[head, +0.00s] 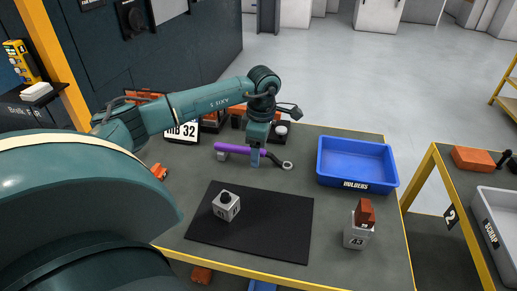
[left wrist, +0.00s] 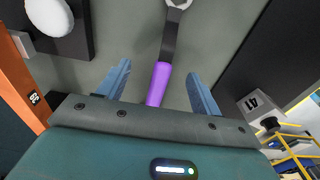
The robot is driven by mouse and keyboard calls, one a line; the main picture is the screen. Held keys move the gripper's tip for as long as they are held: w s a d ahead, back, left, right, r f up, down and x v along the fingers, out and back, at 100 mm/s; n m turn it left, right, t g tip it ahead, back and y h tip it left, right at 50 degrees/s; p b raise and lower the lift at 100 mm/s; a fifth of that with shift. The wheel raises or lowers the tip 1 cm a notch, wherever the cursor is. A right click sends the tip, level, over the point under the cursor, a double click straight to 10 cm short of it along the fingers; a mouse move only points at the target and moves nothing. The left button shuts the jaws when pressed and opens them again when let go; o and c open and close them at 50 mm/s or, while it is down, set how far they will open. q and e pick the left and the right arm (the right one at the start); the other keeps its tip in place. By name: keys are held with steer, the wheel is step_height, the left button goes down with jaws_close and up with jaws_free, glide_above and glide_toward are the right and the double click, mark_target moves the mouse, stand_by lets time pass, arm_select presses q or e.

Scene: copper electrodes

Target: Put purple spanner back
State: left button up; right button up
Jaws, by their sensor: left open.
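The purple spanner (head: 232,148) lies on the grey table top, left of the blue bin. It has a purple handle and a dark grey shaft with a ring end. My left gripper (head: 256,158) points down over the spanner near where handle and shaft meet. In the left wrist view, the spanner (left wrist: 160,82) runs between the two blue fingers of my left gripper (left wrist: 161,90), with a gap on each side. The fingers are open and hold nothing. Part of the spanner is hidden by the gripper. My right gripper is not in view.
A blue bin labelled HOLDERS (head: 357,180) stands at the right. A black mat (head: 265,228) carries a grey block (head: 226,207). Block A3 (head: 357,236) with a copper-coloured piece stands right of the mat. A dark stand with a white round object (left wrist: 50,15) is near the gripper.

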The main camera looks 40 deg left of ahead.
arm_select(q)
steer(key=shift+d+r+p, duration=0.1)
steer(key=shift+r+p, duration=1.55)
steer(key=shift+r, duration=0.75)
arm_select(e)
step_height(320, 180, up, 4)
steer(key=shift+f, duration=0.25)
arm_select(q)
step_height(320, 180, up, 13)
steer(key=shift+w+d+b, duration=0.2)
steer(key=shift+d+b, duration=0.1)
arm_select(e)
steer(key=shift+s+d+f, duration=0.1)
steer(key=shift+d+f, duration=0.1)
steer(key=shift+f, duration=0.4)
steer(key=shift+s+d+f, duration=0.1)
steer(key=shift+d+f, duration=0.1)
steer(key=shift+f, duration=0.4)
